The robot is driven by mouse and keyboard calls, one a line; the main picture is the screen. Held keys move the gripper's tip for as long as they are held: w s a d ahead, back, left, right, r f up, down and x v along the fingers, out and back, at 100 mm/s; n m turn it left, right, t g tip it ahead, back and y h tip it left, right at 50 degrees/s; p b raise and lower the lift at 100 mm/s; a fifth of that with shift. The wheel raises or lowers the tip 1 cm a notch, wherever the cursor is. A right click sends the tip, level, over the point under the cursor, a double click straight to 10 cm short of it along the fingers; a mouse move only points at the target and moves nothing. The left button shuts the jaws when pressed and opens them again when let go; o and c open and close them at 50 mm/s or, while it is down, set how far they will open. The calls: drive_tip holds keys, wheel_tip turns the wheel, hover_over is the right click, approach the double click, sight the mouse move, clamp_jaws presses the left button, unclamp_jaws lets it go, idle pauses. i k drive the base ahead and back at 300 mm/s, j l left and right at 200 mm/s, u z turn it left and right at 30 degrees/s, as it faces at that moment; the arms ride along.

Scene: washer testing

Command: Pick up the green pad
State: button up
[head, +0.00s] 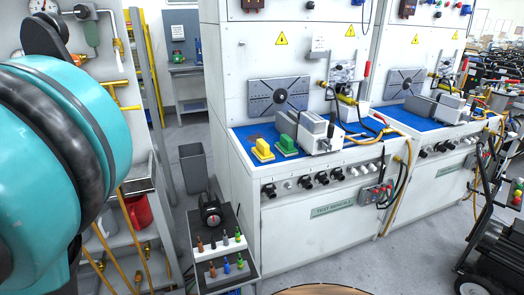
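The green pad (286,145) lies on the blue top (243,131) of the near test bench, toward its left front part. It looks like a flat green base with a raised part on top. A similar yellow pad (262,150) lies just left of it. A grey metal clamp-like device (318,134) stands just right of it. My teal and black arm fills the left side of the head view. My gripper is not in view, so its state does not show.
The white test bench (321,232) has knobs on its front, with cables at its right. A small cart (224,264) with a gauge and coloured fittings stands before it. A grey bin (194,167) is behind. A black trolley (492,240) stands at right. Floor shows between bench and trolley.

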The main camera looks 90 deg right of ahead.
sight(286, 145)
drive_tip(key=j+z, duration=0.1)
drive_tip(key=z, duration=0.25)
drive_tip(key=k+z, duration=0.15)
drive_tip(key=z, duration=0.25)
drive_tip(key=k+j+z, duration=0.1)
drive_tip(key=z, duration=2.35)
drive_tip(key=l, duration=0.05)
